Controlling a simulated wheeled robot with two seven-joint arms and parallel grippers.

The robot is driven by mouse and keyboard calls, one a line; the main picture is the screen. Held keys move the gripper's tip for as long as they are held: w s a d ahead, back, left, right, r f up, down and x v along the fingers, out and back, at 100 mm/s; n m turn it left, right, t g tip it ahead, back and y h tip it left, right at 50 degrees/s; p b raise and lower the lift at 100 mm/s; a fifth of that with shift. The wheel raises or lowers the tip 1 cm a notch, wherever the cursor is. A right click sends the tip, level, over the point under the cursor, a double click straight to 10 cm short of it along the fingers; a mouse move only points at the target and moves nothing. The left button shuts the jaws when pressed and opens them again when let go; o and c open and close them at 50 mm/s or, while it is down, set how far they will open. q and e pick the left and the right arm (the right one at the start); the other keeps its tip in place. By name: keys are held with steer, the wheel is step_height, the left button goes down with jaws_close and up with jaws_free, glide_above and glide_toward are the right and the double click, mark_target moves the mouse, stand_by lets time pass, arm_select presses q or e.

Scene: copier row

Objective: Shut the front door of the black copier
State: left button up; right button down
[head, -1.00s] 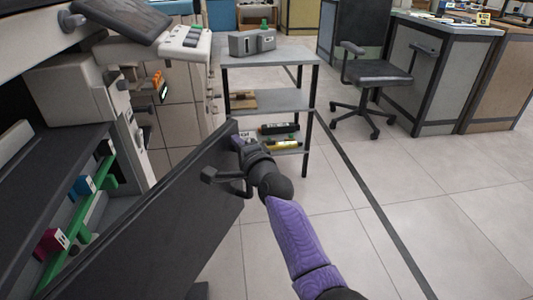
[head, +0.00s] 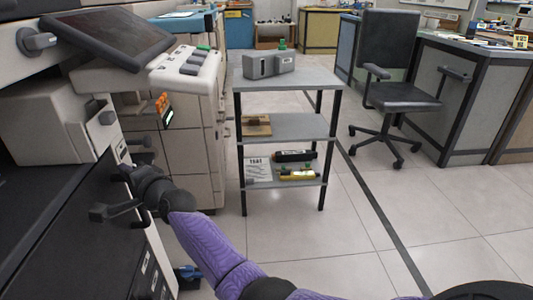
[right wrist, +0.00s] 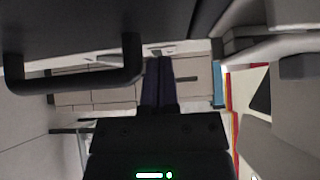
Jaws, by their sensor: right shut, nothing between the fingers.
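The black copier's front door (head: 75,235) is a dark panel at the lower left of the head view. It stands against the copier front (head: 60,130), and its inside is out of sight. I see no clear gap, but cannot tell whether it is fully flush. My right gripper (head: 124,172) is shut and empty, close by the door's upper right part; contact is unclear. In the right wrist view its closed fingers (right wrist: 158,82) show beside a dark loop handle (right wrist: 75,85), outside the fingers. My left gripper is not in view.
A grey three-shelf cart (head: 290,78) stands just right of the copier, with a grey device (head: 268,66) on top. A black office chair (head: 400,95) and grey desk (head: 450,90) are farther right. The tiled floor between (head: 400,210) is clear.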

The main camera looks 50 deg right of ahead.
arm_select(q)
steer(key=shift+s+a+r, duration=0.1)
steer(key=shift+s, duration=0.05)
